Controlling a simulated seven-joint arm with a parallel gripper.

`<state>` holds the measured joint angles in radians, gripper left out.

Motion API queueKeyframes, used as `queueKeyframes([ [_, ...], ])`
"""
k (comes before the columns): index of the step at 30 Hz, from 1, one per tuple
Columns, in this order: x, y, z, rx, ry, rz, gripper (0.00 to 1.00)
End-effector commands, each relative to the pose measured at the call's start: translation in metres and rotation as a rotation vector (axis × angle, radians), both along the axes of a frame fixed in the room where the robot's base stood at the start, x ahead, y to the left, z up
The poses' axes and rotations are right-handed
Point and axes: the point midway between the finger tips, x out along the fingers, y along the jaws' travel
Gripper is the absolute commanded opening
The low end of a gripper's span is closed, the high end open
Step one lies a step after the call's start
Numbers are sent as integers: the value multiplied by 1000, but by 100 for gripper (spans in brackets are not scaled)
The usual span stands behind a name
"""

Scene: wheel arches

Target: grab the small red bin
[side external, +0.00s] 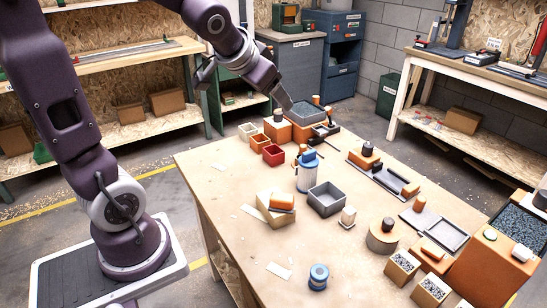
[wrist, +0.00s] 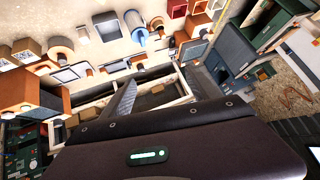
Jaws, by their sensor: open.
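The small red bin (side external: 273,155) sits on the wooden table in the side external view, nearest the camera in a row of three small bins. It also shows at the top edge of the wrist view (wrist: 178,9), partly cut off. My gripper (side external: 286,101) is raised over the table's far end, beside a grey tray and apart from the red bin.
An orange bin (side external: 260,143) and a cream bin (side external: 248,132) stand behind the red one. The grey tray (side external: 307,114) and orange blocks (side external: 277,131) are close to my gripper. A blue-topped canister (side external: 306,176) stands to the right. The table's left front is fairly clear.

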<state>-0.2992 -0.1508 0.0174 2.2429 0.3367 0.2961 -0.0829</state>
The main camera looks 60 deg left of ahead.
Motion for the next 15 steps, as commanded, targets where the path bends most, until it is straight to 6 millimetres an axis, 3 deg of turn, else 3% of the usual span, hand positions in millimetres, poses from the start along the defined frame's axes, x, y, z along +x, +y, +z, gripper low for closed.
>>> queueKeyframes([
  [1,33,37,-16,33,-18,14,70],
  [3,76,87,-41,76,-69,-2,70],
  [6,116,151,-95,92,-142,-53,70],
  [10,127,207,-187,24,-248,-142,70],
  [12,117,219,-232,-38,-311,-183,70],
  [15,98,222,-277,-121,-391,-225,70],
])
